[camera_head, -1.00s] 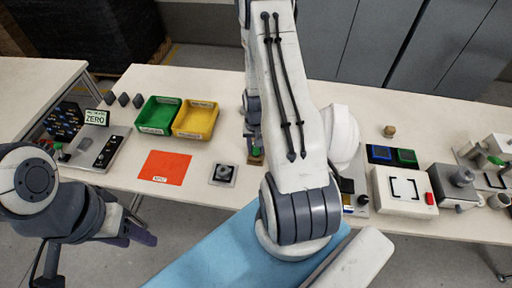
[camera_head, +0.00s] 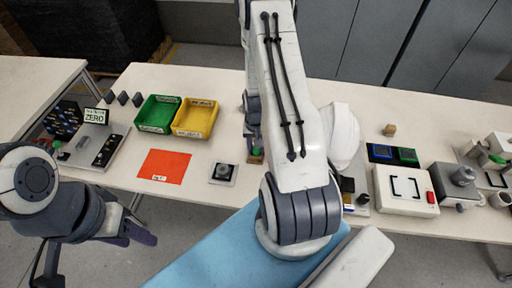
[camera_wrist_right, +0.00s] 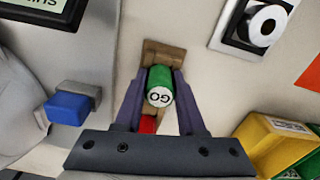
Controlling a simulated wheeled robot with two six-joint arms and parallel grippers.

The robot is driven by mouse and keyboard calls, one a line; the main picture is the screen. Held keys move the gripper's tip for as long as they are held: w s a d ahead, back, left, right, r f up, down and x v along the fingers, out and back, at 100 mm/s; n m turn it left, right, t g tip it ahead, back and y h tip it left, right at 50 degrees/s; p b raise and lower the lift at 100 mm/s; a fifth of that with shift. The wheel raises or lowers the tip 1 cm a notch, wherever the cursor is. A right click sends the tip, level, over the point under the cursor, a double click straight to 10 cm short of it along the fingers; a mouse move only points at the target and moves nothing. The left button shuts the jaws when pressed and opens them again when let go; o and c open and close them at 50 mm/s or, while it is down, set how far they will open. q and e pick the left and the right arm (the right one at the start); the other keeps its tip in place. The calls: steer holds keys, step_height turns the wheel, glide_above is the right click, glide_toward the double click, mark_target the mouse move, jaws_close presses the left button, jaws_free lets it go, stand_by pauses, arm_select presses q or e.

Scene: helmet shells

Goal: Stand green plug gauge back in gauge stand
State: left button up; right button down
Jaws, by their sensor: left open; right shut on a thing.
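The green plug gauge (camera_wrist_right: 160,82) shows its white end marked GO in the right wrist view. My right gripper (camera_wrist_right: 160,76) is shut on it, one finger on each side. The brown gauge stand (camera_wrist_right: 163,52) lies directly below and around the gauge in that view; whether the gauge is seated in it I cannot tell. A red piece (camera_wrist_right: 147,124) shows beside the stand, partly hidden by my gripper. In the head view, a bit of the green gauge (camera_head: 256,151) shows above the stand (camera_head: 256,160), mostly behind my right arm. My left gripper (camera_head: 138,236) is open and empty, off the table's front edge.
Left of the stand are a square fixture (camera_head: 223,173), an orange sheet (camera_head: 164,166), a green bin (camera_head: 158,113) and a yellow bin (camera_head: 196,119). A blue block (camera_wrist_right: 68,108) is near my gripper in the wrist view. A white box (camera_head: 405,190) stands further right.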

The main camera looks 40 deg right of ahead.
steer(key=shift+c, duration=2.1)
jaws_free()
steer(key=shift+r, duration=0.1)
step_height(320, 180, up, 10)
steer(key=shift+r+b, duration=0.15)
steer(key=shift+b, duration=0.5)
